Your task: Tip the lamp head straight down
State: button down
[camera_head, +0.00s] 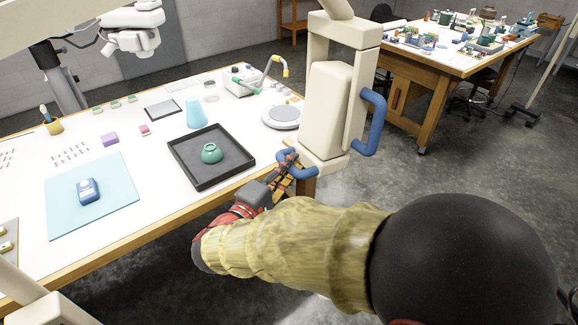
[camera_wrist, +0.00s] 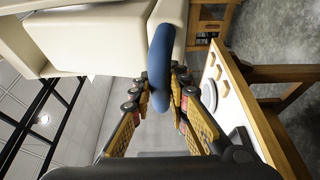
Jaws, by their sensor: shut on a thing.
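The lamp head (camera_head: 325,110) is a large cream housing hung from a cream bracket, right of the table in the head view. It looks close to upright, leaning slightly. A blue loop handle (camera_head: 375,122) is on its right side. A second blue handle (camera_head: 300,172) is at its lower left. My gripper (camera_head: 285,168) is shut on this lower handle. In the wrist view the cream housing (camera_wrist: 100,35) fills the upper left. The blue handle (camera_wrist: 162,55) runs down between the fingers of my gripper (camera_wrist: 166,88). The lamp's light face is hidden.
A white worktable (camera_head: 160,215) lies to the left, with a black tray (camera_head: 185,170) holding a green bowl (camera_head: 211,153). A round white device (camera_head: 281,117) stands near the lamp head. A second cluttered table (camera_head: 440,65) is behind right. Floor between the tables is clear.

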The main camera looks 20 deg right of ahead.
aim_at(302, 164)
jog(key=d+f+b, duration=0.1)
jog(key=f+b, duration=0.1)
jog(key=b, duration=0.1)
jog(key=shift+w+d+h, duration=0.2)
jog(key=shift+d+h, duration=0.15)
jog(key=shift+h, duration=0.05)
jog(key=shift+w+d+f+b, duration=0.25)
jog(key=shift+d+b, duration=0.2)
jog(key=shift+d, duration=0.15)
jog(key=shift+t, duration=0.3)
jog(key=c, duration=1.7)
grip_release()
jog(key=shift+r, duration=0.1)
jog(key=v, duration=1.2)
jog(key=shift+a, duration=0.1)
